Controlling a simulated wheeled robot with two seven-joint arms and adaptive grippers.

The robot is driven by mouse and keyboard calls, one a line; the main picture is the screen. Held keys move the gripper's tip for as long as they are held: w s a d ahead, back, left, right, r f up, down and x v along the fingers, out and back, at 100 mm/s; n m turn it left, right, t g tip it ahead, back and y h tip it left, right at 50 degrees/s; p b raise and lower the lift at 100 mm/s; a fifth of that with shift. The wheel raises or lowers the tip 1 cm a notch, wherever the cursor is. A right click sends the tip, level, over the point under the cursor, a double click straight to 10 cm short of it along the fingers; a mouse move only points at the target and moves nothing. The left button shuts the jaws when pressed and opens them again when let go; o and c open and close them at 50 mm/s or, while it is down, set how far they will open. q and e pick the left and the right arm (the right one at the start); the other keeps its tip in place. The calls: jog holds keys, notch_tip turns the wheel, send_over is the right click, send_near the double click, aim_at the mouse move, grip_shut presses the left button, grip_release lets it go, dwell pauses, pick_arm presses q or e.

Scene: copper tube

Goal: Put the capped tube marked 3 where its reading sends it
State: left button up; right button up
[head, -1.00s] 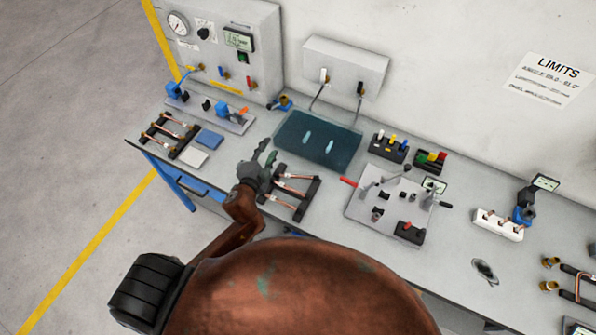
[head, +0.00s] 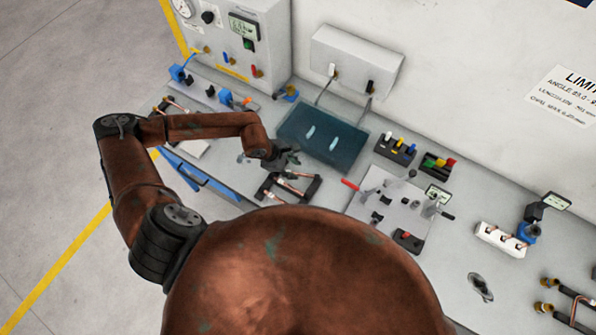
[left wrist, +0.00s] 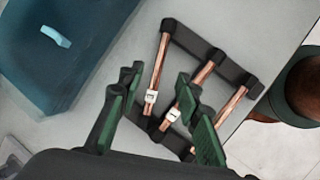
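My left gripper (head: 284,158) is over the far left part of a black rack (head: 312,188) holding copper tubes. In the left wrist view its two green-padded fingers (left wrist: 157,80) are apart, with nothing clearly held between them. Below them the rack (left wrist: 225,68) holds a left tube (left wrist: 158,68), a middle tube (left wrist: 193,92) and a right tube (left wrist: 234,106). The fingers partly hide the middle and right tubes. My right gripper is not in view.
A dark teal tray (head: 349,150) with two pale pieces lies behind the rack. A grey plate with fixtures (head: 374,204) stands to the right. The gauge panel (head: 272,32) is at back left, a white tube block (head: 490,234) at right. My left arm covers part of the left bench.

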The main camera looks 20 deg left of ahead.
aim_at(302, 175)
pick_arm(q)
jog(key=p+x, duration=0.2)
jog(key=x, duration=0.3)
jog(key=shift+w+d+f, duration=0.1)
jog(key=shift+d, duration=0.05)
jog(key=shift+w+d+f, duration=0.1)
jog(key=shift+w+f, duration=0.05)
jog(key=shift+f, duration=0.3)
jog(key=shift+f, duration=0.25)
jog(key=shift+c, duration=0.7)
grip_shut()
